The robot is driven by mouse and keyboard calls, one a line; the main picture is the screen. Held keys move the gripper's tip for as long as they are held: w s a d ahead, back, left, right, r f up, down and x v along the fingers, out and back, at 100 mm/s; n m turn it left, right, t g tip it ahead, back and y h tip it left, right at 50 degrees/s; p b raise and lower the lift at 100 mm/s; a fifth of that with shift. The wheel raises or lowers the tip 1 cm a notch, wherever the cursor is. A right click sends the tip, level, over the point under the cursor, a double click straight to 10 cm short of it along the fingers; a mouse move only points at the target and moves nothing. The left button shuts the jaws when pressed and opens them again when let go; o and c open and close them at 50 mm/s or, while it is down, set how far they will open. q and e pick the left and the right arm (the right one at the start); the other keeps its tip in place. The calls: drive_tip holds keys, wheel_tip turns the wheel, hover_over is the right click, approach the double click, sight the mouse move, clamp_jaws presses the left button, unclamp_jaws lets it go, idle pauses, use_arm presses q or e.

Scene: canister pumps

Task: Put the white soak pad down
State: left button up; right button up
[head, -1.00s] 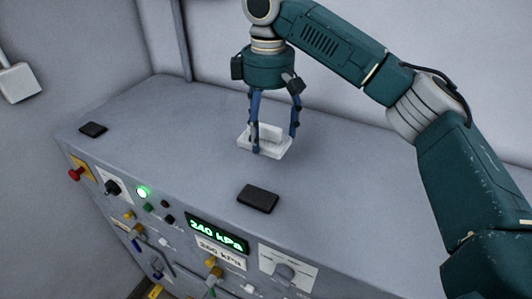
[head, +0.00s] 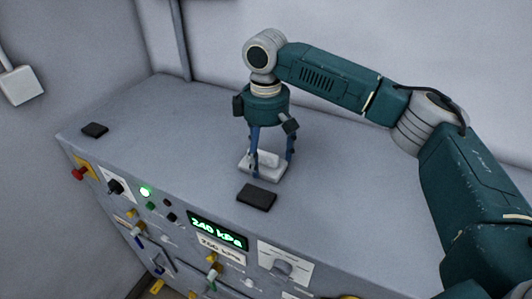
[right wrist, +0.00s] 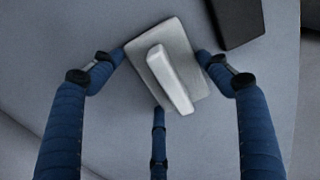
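The white soak pad (head: 262,166) is a flat pale plate with a raised grip bar on top. It is at or just above the grey cabinet top, behind a black block; I cannot tell whether it touches the surface. My right gripper (head: 271,160) points down over it, its blue fingers around the pad. In the right wrist view the fingertips of my right gripper (right wrist: 161,55) meet the edges of the pad (right wrist: 190,52), and the bar stands between them. My left gripper is not in view.
The black block (head: 257,197) lies just in front of the pad. A second black block (head: 95,130) lies at the far left of the cabinet top (head: 180,130). The front panel carries knobs and a green display (head: 217,233). The top left of the pad is clear.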

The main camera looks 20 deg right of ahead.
drive_tip(key=o, duration=0.4)
drive_tip(key=shift+w, duration=0.1)
